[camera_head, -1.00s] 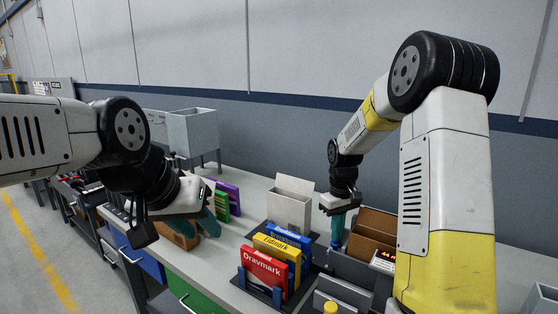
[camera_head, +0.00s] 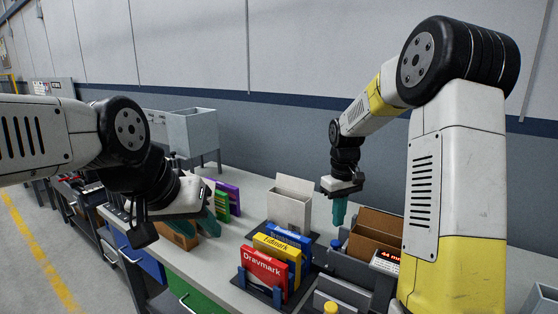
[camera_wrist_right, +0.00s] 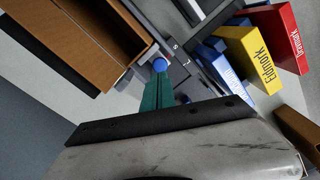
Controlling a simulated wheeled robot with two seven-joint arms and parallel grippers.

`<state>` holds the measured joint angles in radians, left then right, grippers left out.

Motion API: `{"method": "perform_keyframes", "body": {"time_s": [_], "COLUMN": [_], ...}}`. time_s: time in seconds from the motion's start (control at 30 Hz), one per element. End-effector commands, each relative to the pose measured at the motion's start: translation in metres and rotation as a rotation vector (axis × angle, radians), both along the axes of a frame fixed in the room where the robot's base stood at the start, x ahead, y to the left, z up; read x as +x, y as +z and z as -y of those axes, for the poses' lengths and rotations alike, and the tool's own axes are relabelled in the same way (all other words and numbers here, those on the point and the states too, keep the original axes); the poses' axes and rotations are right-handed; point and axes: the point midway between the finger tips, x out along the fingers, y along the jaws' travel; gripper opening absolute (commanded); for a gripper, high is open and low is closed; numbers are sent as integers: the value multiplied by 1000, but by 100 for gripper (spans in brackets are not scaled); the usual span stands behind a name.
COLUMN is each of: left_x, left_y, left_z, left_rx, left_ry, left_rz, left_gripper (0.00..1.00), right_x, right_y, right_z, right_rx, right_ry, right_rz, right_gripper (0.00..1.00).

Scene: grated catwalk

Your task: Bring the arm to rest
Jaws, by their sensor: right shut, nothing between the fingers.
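My right gripper (camera_head: 339,224) hangs above the bench with its teal fingers pointing down, closed together and empty. A small blue-capped item (camera_head: 336,243) stands just below the fingertips. In the right wrist view the closed fingers (camera_wrist_right: 158,74) overlap the blue cap (camera_wrist_right: 160,64), but the head view shows a small gap. My left gripper (camera_head: 208,224) is at the left over the bench, its teal fingers beside a brown box (camera_head: 181,237). Its finger opening is not clear from this angle.
Red (camera_head: 264,268), yellow (camera_head: 278,249) and blue boxes stand in a rack at the front. A white open carton (camera_head: 289,208) stands behind them. A brown open box (camera_head: 374,233) is right of my right gripper. A grey bin (camera_head: 193,130) is at the back left.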

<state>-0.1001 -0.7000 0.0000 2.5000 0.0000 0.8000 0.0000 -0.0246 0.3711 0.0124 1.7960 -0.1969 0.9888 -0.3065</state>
Motion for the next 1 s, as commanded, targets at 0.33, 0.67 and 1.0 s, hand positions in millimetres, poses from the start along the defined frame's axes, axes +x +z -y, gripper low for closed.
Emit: {"method": "perform_keyframes", "body": {"time_s": [0.33,0.67,1.0], "left_x": [0,0,0], "left_y": [0,0,0], "left_z": [0,0,0], "left_rx": [0,0,0], "left_ry": [0,0,0], "left_rz": [0,0,0], "left_gripper": [36,36,36], "right_x": [-50,-135,-215], "right_y": [65,120,135], "right_z": [-5,-13,-22], "right_rx": [49,144,259], "right_ry": [-91,-223,-344], "right_rz": [128,298,449], "right_gripper": [0,0,0]}}
